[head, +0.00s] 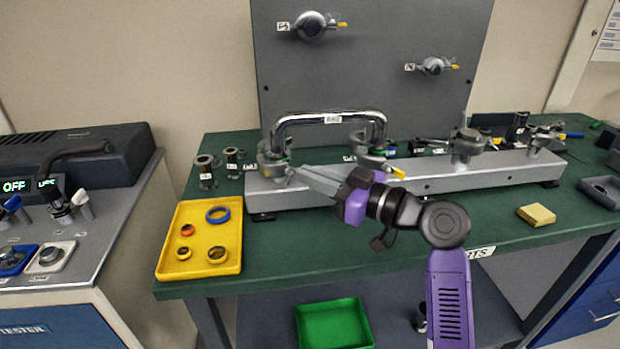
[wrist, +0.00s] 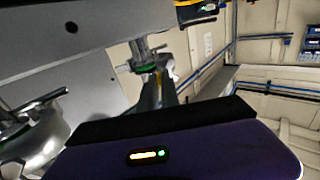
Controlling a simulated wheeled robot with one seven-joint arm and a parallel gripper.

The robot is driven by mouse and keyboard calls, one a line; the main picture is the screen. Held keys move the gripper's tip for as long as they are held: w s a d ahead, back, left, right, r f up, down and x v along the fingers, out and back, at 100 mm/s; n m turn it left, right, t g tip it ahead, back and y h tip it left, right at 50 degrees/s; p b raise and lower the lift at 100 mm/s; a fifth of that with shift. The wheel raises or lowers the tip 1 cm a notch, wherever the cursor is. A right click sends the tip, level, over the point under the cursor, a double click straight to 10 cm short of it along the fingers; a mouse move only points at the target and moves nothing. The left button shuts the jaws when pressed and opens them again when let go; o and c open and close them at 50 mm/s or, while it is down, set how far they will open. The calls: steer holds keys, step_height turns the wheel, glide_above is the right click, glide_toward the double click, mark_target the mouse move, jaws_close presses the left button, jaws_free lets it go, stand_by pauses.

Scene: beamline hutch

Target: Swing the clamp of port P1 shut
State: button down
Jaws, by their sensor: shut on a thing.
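A chrome U-shaped pipe (head: 330,118) stands on the silver rail, with its left foot in a clamped port (head: 272,158) and its right foot in a second port (head: 372,162). Green shows at both joints. I cannot read which port is labelled P1. My gripper (head: 291,174) reaches in from the right. Its long grey fingers are shut on a small part of the clamp at the left port; the fingers hide most of that part. In the wrist view the fingers (wrist: 163,92) meet the clamp (wrist: 148,60) beside a green ring. I cannot tell how far the clamp is closed.
A yellow tray (head: 170,265) with several rings lies at the front left of the green table. Small metal fittings (head: 206,172) stand left of the rail (head: 430,178). A grey panel (head: 370,60) rises behind. A yellow block (head: 536,215) lies at the right.

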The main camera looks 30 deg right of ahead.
steer(key=c, duration=1.6)
jaws_free()
steer(key=shift+b+v, duration=0.3)
steer(key=shift+v, duration=3.7)
